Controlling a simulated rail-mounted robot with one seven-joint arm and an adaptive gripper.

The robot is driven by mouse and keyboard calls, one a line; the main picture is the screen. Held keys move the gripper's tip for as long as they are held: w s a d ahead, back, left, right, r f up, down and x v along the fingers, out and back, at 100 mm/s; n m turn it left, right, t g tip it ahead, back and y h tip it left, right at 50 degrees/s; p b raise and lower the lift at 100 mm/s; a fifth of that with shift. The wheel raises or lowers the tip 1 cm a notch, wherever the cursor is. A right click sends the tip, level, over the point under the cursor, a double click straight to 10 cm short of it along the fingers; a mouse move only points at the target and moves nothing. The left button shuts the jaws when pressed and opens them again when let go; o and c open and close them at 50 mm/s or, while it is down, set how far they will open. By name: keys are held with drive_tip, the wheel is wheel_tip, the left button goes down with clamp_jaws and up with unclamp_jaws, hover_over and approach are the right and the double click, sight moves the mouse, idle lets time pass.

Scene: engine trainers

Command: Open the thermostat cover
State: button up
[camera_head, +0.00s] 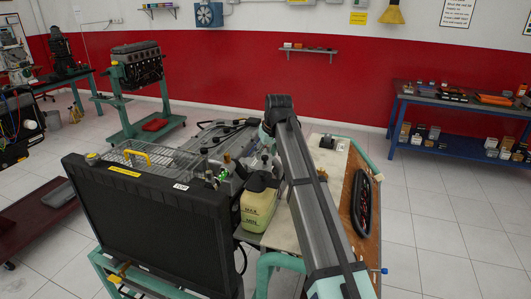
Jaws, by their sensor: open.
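An engine trainer stands in the centre, with a black radiator (150,225) in front and the engine (225,135) behind it. I cannot single out the thermostat cover among the small hoses and fittings (225,165) between them. My arm reaches in from the lower right and bends down beside the engine. My gripper (260,184) shows small and dark at its end, above or just behind the coolant tank. Its fingers are hard to make out, and I see nothing held in it.
A yellowish coolant tank (257,211) stands right of the radiator. A wire grille (150,153) lies behind the radiator's top. A wooden board (350,195) with a black oval part (367,203) is on the right. A blue bench (460,105) stands far right; the floor between is clear.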

drive_tip(key=shift+x, duration=0.75)
drive_tip(key=shift+c, duration=0.3)
clamp_jaws()
drive_tip(key=shift+r, duration=0.1)
